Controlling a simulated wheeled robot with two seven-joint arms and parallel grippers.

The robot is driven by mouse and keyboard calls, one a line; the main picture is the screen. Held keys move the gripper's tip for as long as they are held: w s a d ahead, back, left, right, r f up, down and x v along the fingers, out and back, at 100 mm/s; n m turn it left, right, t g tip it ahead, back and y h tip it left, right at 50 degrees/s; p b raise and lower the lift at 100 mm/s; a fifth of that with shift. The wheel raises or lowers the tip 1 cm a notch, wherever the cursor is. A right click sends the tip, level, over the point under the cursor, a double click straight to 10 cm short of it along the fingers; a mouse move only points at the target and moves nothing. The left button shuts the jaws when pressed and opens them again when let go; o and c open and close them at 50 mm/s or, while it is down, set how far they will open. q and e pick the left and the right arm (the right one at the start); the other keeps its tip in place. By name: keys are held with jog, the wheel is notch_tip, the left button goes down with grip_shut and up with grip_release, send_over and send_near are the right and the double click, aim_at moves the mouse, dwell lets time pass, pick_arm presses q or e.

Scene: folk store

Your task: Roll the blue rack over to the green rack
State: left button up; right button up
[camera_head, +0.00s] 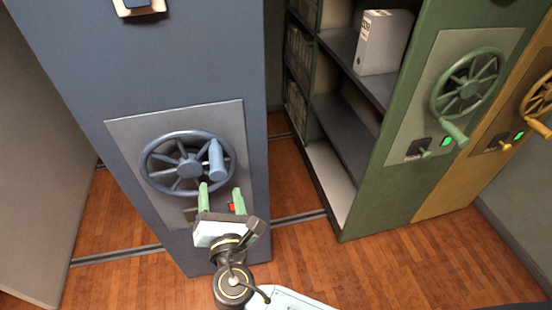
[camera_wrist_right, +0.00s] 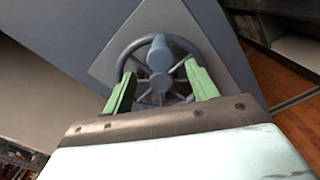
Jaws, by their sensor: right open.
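The blue rack (camera_head: 100,70) stands at the left of the head view. A grey plate on its end carries a blue handwheel (camera_head: 172,183) with a knob handle (camera_head: 217,160) at the wheel's right side. My right gripper (camera_head: 221,200) is open, its green fingers just in front of the wheel's lower right. In the right wrist view the fingers (camera_wrist_right: 160,88) point at the wheel (camera_wrist_right: 160,98), with the knob (camera_wrist_right: 159,55) between and beyond them. Contact cannot be told. The green rack (camera_head: 390,190) stands to the right, across a gap. My left gripper is not in view.
Floor rails (camera_head: 300,217) run across the wooden floor between the racks. The green rack has open shelves with a white binder (camera_head: 383,42). A yellow rack (camera_head: 455,190) stands directly right of it. The floor gap between blue and green racks looks clear.

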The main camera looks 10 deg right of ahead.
aim_at(217, 161)
jog(key=w+b, duration=0.3)
jog(key=w, duration=0.6)
jog(key=shift+w+f, duration=0.1)
jog(key=shift+w, duration=0.9)
grip_shut()
